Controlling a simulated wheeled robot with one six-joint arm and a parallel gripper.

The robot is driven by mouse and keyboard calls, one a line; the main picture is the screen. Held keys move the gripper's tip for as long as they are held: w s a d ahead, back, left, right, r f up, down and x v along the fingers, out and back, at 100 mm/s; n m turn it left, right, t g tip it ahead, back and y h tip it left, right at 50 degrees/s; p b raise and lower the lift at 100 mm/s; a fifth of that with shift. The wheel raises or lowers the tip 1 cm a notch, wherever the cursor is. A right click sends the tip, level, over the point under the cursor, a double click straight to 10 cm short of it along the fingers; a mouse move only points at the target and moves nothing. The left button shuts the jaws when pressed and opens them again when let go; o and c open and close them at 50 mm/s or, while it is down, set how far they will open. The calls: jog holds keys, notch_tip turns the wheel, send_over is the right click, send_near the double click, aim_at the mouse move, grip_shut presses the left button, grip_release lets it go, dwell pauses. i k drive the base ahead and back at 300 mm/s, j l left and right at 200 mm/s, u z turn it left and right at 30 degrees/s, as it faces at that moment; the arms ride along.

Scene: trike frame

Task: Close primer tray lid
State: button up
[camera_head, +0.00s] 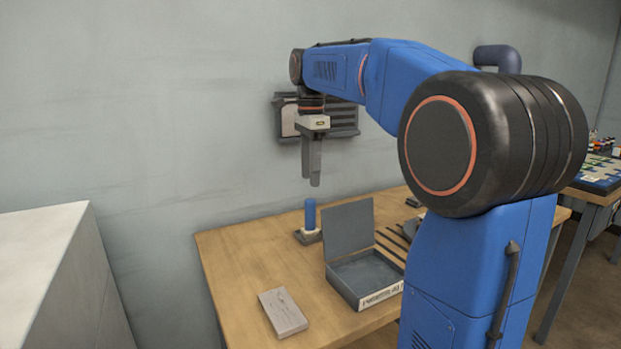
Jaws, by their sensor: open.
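The primer tray (365,279) is a grey box with a labelled front, standing on the wooden table. Its lid (349,229) stands up, hinged along the tray's back left edge, and the inside of the tray shows. My gripper (313,184) hangs fingers down in the air, above and behind the lid, apart from it. It is open and empty. The fingers are seen nearly edge on, so the gap between them is hard to see.
A blue cylinder on a small stand (310,216) is under my gripper. A flat grey block (283,312) lies at the front left of the wooden table (245,270). Dark strips (392,243) lie right of the tray. A wall rack (344,118) is behind my gripper.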

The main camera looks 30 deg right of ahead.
aim_at(347, 228)
jog(key=k+l, duration=0.45)
jog(key=l, duration=0.25)
jog(key=k+l, duration=0.25)
jog(key=l, duration=0.1)
